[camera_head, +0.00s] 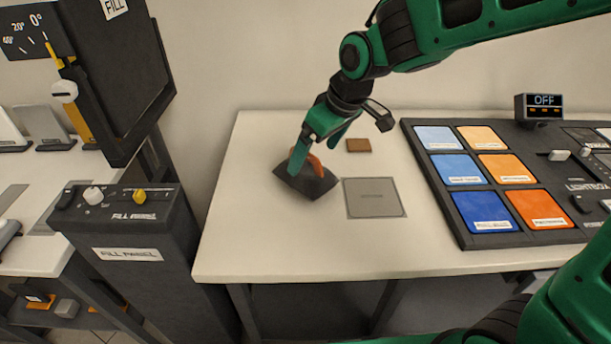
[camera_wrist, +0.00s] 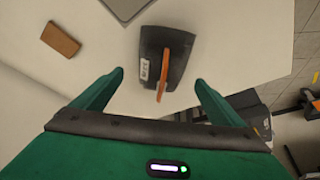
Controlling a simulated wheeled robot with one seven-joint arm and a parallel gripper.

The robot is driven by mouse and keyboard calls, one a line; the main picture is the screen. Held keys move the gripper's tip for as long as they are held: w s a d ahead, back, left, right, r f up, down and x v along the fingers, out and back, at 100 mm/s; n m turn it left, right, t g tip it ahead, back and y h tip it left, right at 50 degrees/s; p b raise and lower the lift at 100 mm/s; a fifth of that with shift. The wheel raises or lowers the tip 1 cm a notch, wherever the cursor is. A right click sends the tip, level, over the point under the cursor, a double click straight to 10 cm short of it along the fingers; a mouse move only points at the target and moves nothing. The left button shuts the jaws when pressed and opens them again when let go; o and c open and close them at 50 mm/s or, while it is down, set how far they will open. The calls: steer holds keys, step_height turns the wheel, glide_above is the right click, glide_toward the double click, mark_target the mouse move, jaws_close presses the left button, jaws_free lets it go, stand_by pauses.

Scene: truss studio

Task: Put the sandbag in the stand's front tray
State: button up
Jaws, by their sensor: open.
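The sandbag (camera_head: 305,184) is a small dark grey bag with an orange handle on the white table. In the wrist view the sandbag (camera_wrist: 165,52) lies ahead of my fingertips, with the orange handle between their lines and a small white label on its left side. My gripper (camera_head: 325,137) is green and points down just above the bag in the head view. In the wrist view my gripper (camera_wrist: 160,78) has its two fingers wide apart with nothing between the tips. I cannot make out the stand or its front tray for certain in either view.
A grey square plate (camera_head: 374,198) lies right of the bag, and a brown block (camera_head: 358,145) lies behind. A dark board with blue and orange panels (camera_head: 485,183) fills the table's right. The dark fill panel (camera_head: 120,215) stands at left. The table's front left is clear.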

mark_target(306, 168)
steer(key=shift+s+x, duration=0.1)
steer(key=shift+x, duration=1.95)
steer(key=shift+s+x, duration=0.15)
steer(key=shift+x, duration=1.9)
steer(key=shift+f, duration=0.1)
steer(key=c, duration=2.2)
steer(key=shift+o, duration=0.2)
steer(key=shift+w, duration=0.1)
